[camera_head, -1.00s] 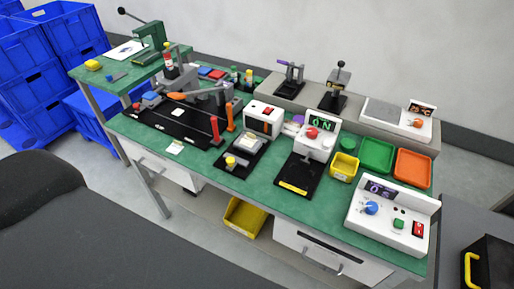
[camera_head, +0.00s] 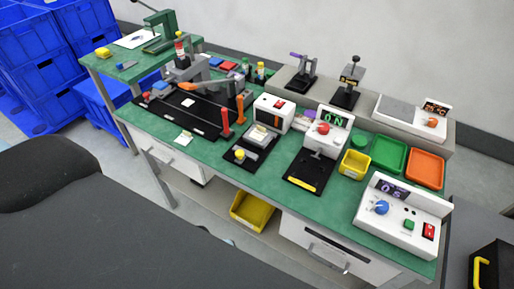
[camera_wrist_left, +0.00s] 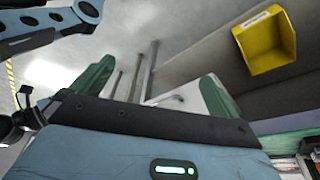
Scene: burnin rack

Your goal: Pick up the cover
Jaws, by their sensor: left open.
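I cannot tell for certain which thing is the cover. The green-topped bench (camera_head: 215,165) carries several devices, among them a white box with a red switch (camera_head: 272,112), a black fixture with a yellow knob (camera_head: 250,147) and a white display unit on a black base (camera_head: 325,135). In the left wrist view my left gripper (camera_wrist_left: 158,88) has its green fingers wide apart with nothing between them. It is below the bench top, facing the floor and table legs. My right gripper is not in view.
A yellow bin (camera_head: 252,211) sits under the bench; it also shows in the wrist view (camera_wrist_left: 266,40). Green (camera_head: 379,156) and orange (camera_head: 425,169) trays and a yellow box (camera_head: 354,164) stand at the right. Blue crates (camera_head: 50,75) are stacked at the left.

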